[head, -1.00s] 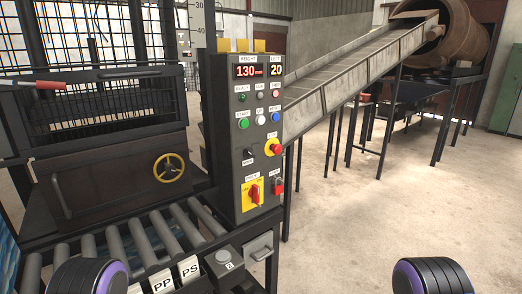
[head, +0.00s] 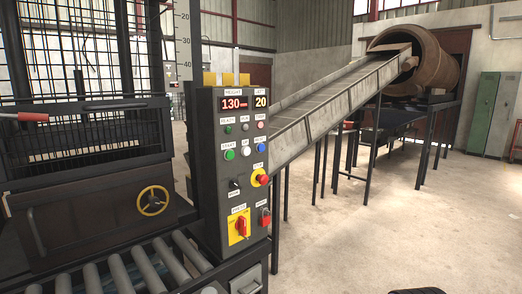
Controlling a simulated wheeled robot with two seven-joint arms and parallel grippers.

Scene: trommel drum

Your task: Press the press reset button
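The grey control panel (head: 221,207) stands left of centre, with a red display reading 130 mm and a second display reading 20. A blue button (head: 261,148) sits at the right end of its middle button row; its label is too small to read surely. A green button (head: 229,155) and a white button (head: 246,151) are left of it in the same row. A red emergency stop knob (head: 263,180) is below the blue button.
A press with a yellow handwheel (head: 153,201) stands left of the panel, with a roller conveyor (head: 136,272) in front. An inclined conveyor (head: 318,115) rises behind the panel to a rusty drum (head: 431,62). The concrete floor (head: 385,225) at right is mostly clear.

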